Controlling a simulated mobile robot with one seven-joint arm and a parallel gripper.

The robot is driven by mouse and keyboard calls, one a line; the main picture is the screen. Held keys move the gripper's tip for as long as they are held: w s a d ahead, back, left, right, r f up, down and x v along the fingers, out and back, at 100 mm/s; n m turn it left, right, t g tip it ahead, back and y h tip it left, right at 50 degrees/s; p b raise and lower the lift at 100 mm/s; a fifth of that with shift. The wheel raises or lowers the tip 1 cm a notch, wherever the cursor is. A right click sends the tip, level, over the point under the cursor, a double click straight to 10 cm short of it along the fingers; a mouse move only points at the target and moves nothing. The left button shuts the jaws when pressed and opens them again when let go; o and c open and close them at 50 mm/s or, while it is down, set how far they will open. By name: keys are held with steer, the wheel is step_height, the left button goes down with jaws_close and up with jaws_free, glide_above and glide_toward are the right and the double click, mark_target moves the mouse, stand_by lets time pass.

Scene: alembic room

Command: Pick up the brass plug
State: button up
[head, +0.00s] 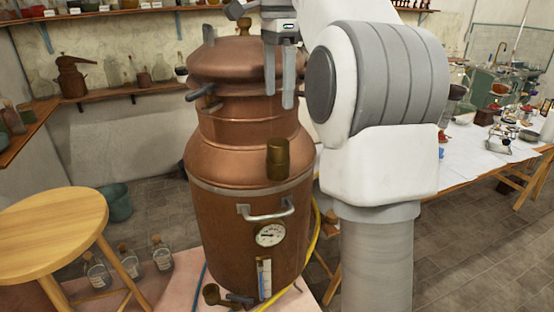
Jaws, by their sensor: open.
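A dark brass cylinder (277,159), which looks like the brass plug, shows upright against the front of the large copper still (225,200), at its shoulder. I cannot tell whether it is fixed to the still or stands apart from it. My gripper (279,104) points straight down with its two fingers parted and nothing between them. In the head view the fingertips are above the brass cylinder, with a clear gap between. The fingers cover part of the still's upper body.
A round wooden stool (50,232) stands at left, with several glass bottles (130,262) near it. A yellow hose (312,245) runs beside the still. A cluttered white table (480,150) is at right. Shelves line the back wall.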

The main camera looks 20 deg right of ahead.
mark_target(278, 142)
step_height(278, 142, down, 12)
steer(key=shift+b, duration=0.9)
jaws_close()
steer(key=shift+r, duration=0.55)
step_height(278, 142, up, 3)
steer(key=shift+r, duration=0.2)
steer(key=s+d+r, duration=0.6)
steer(key=d, duration=0.3)
steer(key=shift+s+d+r, duration=0.15)
steer(key=shift+d+r, duration=0.1)
steer(key=shift+d, duration=0.15)
